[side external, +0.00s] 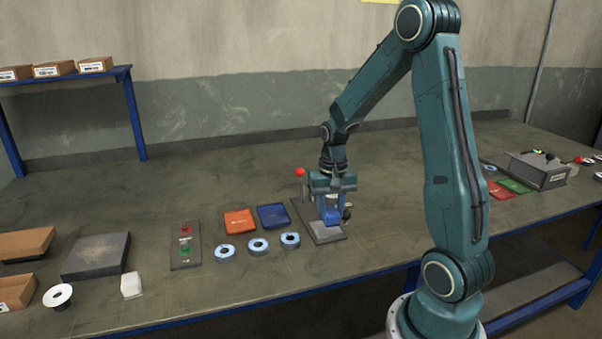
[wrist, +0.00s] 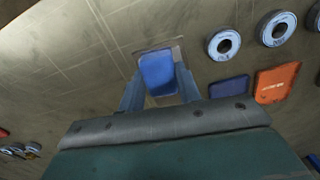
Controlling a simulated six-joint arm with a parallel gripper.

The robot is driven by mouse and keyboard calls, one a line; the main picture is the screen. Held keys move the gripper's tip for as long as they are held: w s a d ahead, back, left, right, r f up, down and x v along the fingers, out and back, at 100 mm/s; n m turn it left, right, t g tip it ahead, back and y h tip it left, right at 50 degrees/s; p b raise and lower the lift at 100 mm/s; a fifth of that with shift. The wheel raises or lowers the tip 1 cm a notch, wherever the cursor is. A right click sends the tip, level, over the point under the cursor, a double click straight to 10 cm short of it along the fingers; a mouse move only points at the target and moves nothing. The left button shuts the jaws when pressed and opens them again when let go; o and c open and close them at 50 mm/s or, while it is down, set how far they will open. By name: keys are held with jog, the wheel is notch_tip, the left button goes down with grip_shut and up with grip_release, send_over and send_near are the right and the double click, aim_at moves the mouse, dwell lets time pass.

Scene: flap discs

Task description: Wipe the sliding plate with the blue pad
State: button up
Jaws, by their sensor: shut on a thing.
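The blue pad (side external: 331,217) is held low over the sliding plate (side external: 325,233), a light grey plate on a dark base with a red-knobbed lever (side external: 300,172) at its far end. My gripper (side external: 331,208) points down and is shut on the pad. In the wrist view the pad (wrist: 158,72) sits between the two fingers of my gripper (wrist: 158,88). It hides most of the plate, whose pale edge (wrist: 177,48) shows beyond the pad. I cannot tell whether pad and plate touch.
Left of the plate lie several flap discs (side external: 258,245), a blue tray (side external: 273,217), an orange tray (side external: 239,222) and a panel with red and green buttons (side external: 186,246). A dark grey block (side external: 97,256) and boxes stand further left. The table behind is clear.

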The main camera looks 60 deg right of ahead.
jog(key=shift+r, duration=1.85)
jog(key=shift+w+d, duration=0.1)
